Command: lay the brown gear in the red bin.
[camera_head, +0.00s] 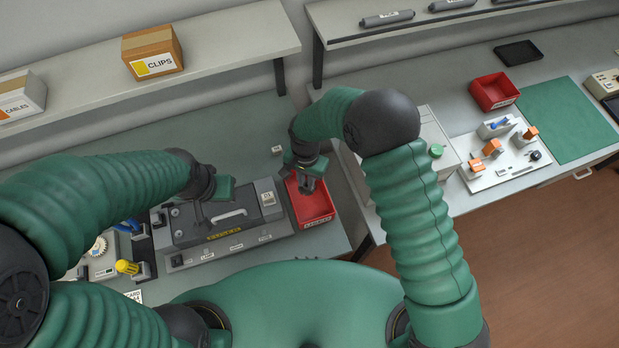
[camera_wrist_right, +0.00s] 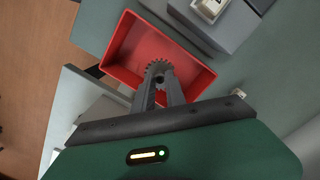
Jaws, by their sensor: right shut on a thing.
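The brown gear (camera_wrist_right: 158,72), looking dark grey-brown, is between the fingertips of my right gripper (camera_wrist_right: 159,87) in the right wrist view. The gripper is shut on it. The red bin (camera_wrist_right: 196,83) lies below the gear and looks empty; the gear appears over its inside, apart from its floor. In the head view my right gripper (camera_head: 307,184) is over the far part of the red bin (camera_head: 320,215), and the gear cannot be made out there. My left gripper (camera_head: 205,207) hangs over the grey machine; its finger opening is unclear.
The grey machine (camera_head: 225,225) stands directly left of the bin. A pale gear (camera_head: 98,246) and a yellow-handled tool (camera_head: 127,267) are at the far left. A second red bin (camera_head: 494,91) and a green mat (camera_head: 568,120) are on the right bench.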

